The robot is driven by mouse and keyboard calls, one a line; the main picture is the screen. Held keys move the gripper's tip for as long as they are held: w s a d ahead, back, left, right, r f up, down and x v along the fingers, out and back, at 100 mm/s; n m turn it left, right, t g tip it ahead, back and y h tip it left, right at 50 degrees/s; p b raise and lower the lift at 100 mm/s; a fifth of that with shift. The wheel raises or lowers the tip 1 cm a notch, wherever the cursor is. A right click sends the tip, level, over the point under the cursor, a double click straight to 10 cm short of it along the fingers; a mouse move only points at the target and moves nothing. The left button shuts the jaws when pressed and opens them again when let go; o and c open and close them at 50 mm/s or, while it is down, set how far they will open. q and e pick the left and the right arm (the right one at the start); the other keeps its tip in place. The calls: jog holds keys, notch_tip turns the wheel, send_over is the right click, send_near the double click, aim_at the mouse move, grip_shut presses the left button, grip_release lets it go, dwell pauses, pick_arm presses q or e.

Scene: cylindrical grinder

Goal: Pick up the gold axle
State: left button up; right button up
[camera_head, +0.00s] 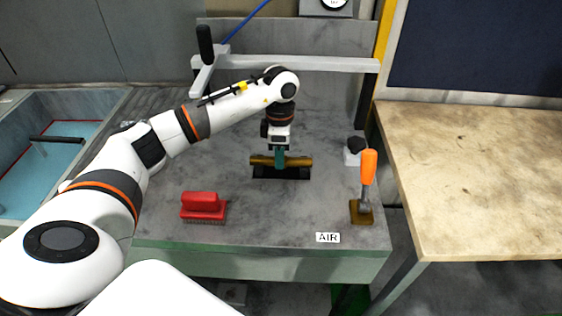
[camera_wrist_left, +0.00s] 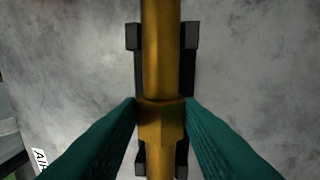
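The gold axle (camera_head: 293,161) lies level across the black holder (camera_head: 282,173) on the grey machine table; whether it touches the holder or sits just clear of it I cannot tell. My left gripper (camera_head: 280,164) points straight down at the middle of the axle. In the left wrist view, the green fingers (camera_wrist_left: 161,105) lie close against both sides of the axle's wider collar (camera_wrist_left: 160,118). They appear shut on it. The axle's shaft (camera_wrist_left: 160,45) runs up the picture over the dark holder (camera_wrist_left: 189,38). My right gripper is not in view.
A red brush (camera_head: 203,206) lies at the front left of the table. An orange-handled tool (camera_head: 368,168) stands at the right near the AIR label (camera_head: 328,237). A grey bar (camera_head: 300,63) crosses behind my arm. A wooden table (camera_head: 480,170) stands at the right.

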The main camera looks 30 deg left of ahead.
pick_arm(q)
grip_shut()
jog(key=shift+w, duration=0.1)
